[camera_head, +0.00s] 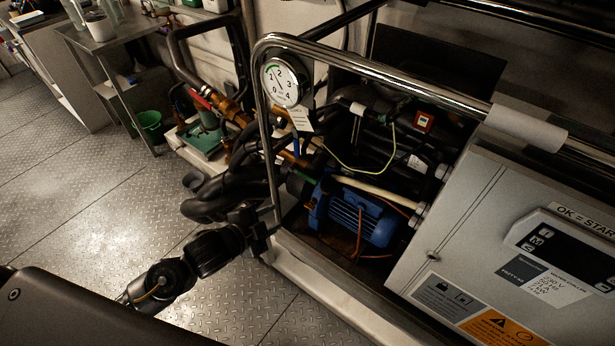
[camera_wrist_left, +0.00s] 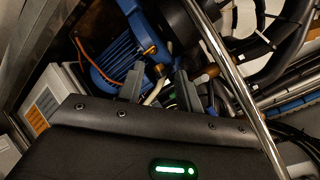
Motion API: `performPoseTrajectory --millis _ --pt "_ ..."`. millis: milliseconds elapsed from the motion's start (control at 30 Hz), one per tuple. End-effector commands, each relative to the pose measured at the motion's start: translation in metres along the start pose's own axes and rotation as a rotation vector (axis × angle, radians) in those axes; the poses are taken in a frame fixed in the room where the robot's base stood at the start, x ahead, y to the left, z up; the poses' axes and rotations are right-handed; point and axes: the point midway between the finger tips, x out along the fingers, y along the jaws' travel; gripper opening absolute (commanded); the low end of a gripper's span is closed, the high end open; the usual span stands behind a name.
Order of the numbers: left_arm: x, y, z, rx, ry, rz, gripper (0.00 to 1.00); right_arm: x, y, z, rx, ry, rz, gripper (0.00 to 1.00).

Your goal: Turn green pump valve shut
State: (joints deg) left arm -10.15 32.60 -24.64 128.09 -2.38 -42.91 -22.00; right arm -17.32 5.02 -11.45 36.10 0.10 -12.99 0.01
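A green pump body (camera_head: 207,138) stands on a pale base beyond the frame, with a red handle (camera_head: 199,98) above it. A smaller dark green part sits beside the blue motor (camera_head: 358,217); I cannot tell which of these bears the valve. A blue lever (camera_head: 296,149) hangs below the gauge. My left gripper (camera_head: 266,237) is at the frame's near left post, left of the motor. In the left wrist view its two fingers (camera_wrist_left: 161,85) are apart, pointing toward the motor (camera_wrist_left: 117,52) and brass fittings, with nothing clearly held. My right gripper is out of view.
A chrome rail (camera_head: 370,68) and its upright post bound the pump area. A round gauge (camera_head: 281,82) hangs by the post. A grey control box (camera_head: 470,230) fills the right. Thick black pipes lie behind my gripper.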

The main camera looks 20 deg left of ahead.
Motion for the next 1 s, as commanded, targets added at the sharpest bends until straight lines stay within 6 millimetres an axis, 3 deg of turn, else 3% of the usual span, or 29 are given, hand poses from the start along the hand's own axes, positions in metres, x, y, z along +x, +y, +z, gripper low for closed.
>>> performPoseTrajectory --millis 33,200,367,667,1000 --pt "0.006 -0.016 -0.007 0.12 0.071 -0.022 0.35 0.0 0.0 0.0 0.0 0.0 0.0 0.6" --pt "0.014 -0.051 -0.024 0.489 0.308 -0.087 0.35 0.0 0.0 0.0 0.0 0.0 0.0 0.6" --pt "0.01 -0.069 -0.025 0.69 0.436 -0.122 0.35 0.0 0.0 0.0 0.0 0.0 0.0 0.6" --pt "0.01 -0.074 -0.027 0.743 0.477 -0.134 0.35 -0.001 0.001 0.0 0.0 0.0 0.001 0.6" --pt "0.057 -0.073 -0.054 0.739 0.478 -0.135 0.35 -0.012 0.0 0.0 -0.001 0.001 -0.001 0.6"
